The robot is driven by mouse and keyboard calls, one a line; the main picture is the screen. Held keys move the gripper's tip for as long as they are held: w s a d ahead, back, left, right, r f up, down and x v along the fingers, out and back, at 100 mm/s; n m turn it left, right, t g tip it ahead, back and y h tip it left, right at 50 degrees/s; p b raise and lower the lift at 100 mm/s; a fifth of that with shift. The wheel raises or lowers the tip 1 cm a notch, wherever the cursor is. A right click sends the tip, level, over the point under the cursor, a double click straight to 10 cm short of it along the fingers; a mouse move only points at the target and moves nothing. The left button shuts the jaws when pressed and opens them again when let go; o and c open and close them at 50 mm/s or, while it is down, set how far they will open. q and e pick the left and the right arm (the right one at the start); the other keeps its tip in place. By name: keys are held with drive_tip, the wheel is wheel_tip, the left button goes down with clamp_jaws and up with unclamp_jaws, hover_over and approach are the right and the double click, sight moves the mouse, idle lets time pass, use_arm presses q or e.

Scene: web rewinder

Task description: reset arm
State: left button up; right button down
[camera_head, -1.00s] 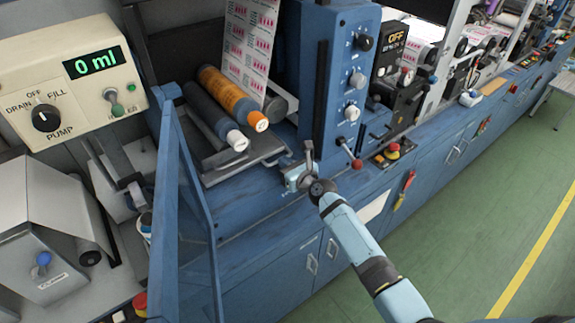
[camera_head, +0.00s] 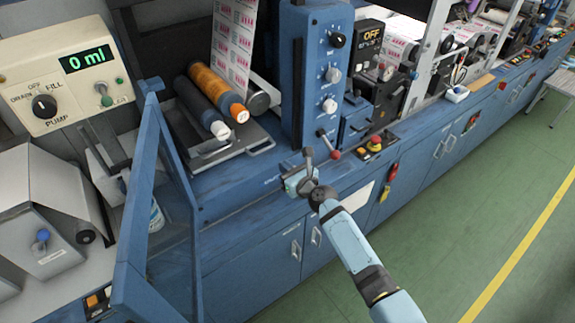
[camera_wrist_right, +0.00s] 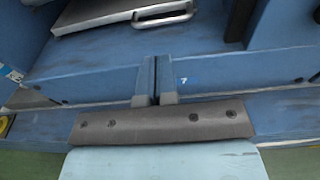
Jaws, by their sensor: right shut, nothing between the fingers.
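My right arm comes in from the lower right of the head view. Its gripper (camera_head: 300,180) is beside the front edge of the blue machine's ledge (camera_head: 235,194). In the right wrist view the two fingers (camera_wrist_right: 154,82) are together in front of the blue machine face, with nothing between them. My left gripper is out of the head view.
The tray with rollers (camera_head: 235,145) and a red-knobbed lever (camera_head: 328,144) are on the machine. A blue frame door (camera_head: 150,200) stands open at left. The pump box (camera_head: 60,70) reads "0 ml". Green floor (camera_head: 450,220) is clear at right.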

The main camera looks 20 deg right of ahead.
drive_tip(key=s+d+f+n+g+h, duration=0.1)
drive_tip(key=s+f+n, duration=0.2)
drive_tip(key=s+n, duration=0.8)
drive_tip(key=s+d+f+n+g+h, duration=0.1)
drive_tip(key=s+f+n+g, duration=0.1)
drive_tip(key=s+n, duration=1)
drive_tip(key=s+d+f+n+g, duration=0.1)
drive_tip(key=s+f+n, duration=0.3)
drive_tip(key=s+n, duration=0.7)
drive_tip(key=shift+s+d+f+n+h, duration=0.3)
drive_tip(key=shift+s+d+f+h, duration=0.15)
drive_tip(key=shift+s, duration=0.65)
